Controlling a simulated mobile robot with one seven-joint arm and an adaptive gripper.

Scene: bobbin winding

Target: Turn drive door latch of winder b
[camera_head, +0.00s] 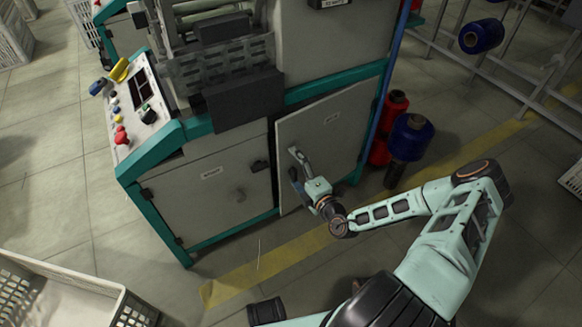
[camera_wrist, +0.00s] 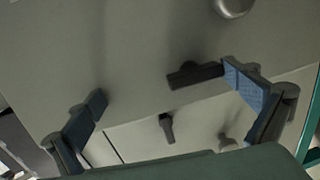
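Winder b appears as a teal-framed grey machine (camera_head: 230,135) in the head view; its labels are too small to read. My gripper (camera_head: 295,168) is in front of its right-hand door (camera_head: 335,125). In the wrist view my gripper (camera_wrist: 165,84) is open, its two blue-padded fingers spread before a grey door panel (camera_wrist: 120,50). A dark latch (camera_wrist: 195,74) on that panel lies between the fingers, close to the right fingertip. I cannot tell whether they touch. In the head view my gripper hides this latch. A round metal knob (camera_wrist: 233,5) sits at the top edge.
The left-hand door (camera_head: 205,195) has its own dark latch (camera_head: 259,165), also visible in the wrist view (camera_wrist: 167,128). Red and blue bobbins (camera_head: 408,138) stand right of the machine. A white crate (camera_head: 70,300) is at lower left. Floor before the doors is clear.

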